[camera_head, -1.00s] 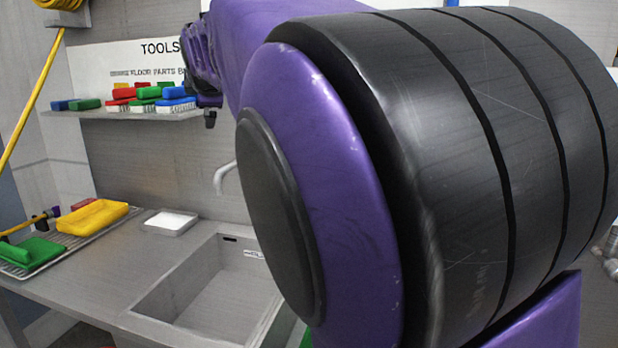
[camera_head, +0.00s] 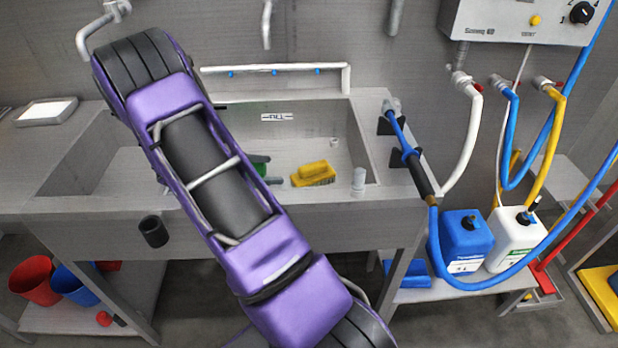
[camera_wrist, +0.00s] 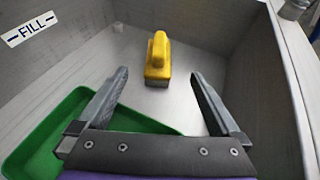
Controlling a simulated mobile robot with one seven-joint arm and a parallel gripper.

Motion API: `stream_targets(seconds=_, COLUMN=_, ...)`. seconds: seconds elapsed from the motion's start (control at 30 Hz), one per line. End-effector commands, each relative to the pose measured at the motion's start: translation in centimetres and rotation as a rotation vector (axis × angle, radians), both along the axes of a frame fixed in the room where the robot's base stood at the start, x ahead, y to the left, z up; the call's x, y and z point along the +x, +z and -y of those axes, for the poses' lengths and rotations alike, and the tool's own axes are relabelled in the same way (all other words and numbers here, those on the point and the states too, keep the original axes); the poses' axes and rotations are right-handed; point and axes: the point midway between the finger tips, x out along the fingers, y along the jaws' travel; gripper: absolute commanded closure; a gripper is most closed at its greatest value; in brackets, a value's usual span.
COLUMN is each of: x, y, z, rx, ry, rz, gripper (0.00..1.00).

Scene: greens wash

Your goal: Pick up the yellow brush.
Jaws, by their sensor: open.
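The yellow brush (camera_head: 313,174) lies on the floor of the right sink basin in the head view, bristles down. In the wrist view the yellow brush (camera_wrist: 158,60) shows ahead of my gripper (camera_wrist: 160,88), between the lines of its two fingers and beyond their tips. My gripper is open with nothing between its fingers. The brush stands apart from the fingers.
A green tray (camera_wrist: 50,130) lies in the basin under my gripper. The basin wall (camera_wrist: 265,80) rises close on the right. A spray hose (camera_head: 415,170) lies at the sink's right edge. Blue (camera_head: 466,240) and white (camera_head: 515,238) canisters stand on a lower shelf at right.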

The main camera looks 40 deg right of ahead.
Motion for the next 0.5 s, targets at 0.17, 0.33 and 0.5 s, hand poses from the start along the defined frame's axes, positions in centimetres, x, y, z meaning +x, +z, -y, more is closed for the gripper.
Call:
stream_targets(seconds=0.17, x=-1.1, y=-1.4, z=3.1, rx=-0.002, ry=-0.006, rz=-0.003, gripper=0.00)
stream_targets(seconds=0.33, x=-2.2, y=-2.9, z=6.3, rx=0.001, ry=-0.004, rz=-0.003, gripper=0.00)
stream_targets(seconds=0.5, x=-2.9, y=-4.0, z=9.0, rx=0.001, ry=-0.003, rz=-0.001, gripper=0.00)
